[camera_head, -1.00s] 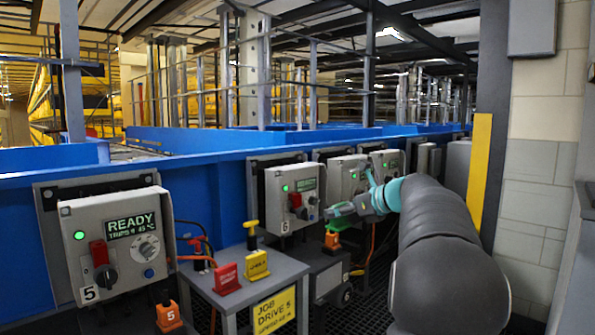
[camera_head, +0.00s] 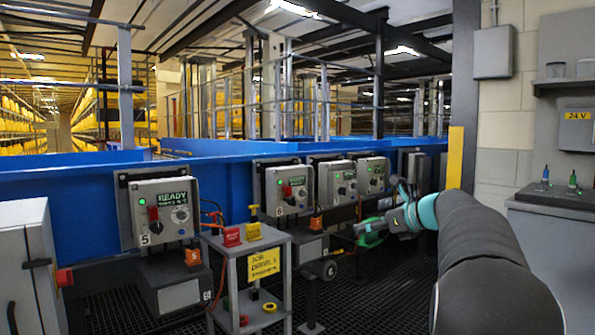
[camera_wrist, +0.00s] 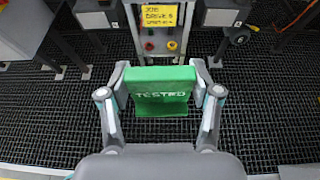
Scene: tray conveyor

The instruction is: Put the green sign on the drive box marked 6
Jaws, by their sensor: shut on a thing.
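The green sign (camera_wrist: 160,92), lettered TESTED, is held between both fingers of my gripper (camera_wrist: 160,80) in the wrist view, above the dark grid floor. In the head view my gripper (camera_head: 362,229) holds the green sign (camera_head: 371,239) low in front of the drive boxes, to the right of the box marked 6 and apart from it. The drive box marked 6 (camera_head: 272,188) is a grey box with a green lamp, a red switch and a dial, on the blue conveyor side.
The box marked 5 (camera_head: 142,196) is at left, further boxes (camera_head: 338,183) at right. A white cabinet (camera_head: 25,260) is front left.

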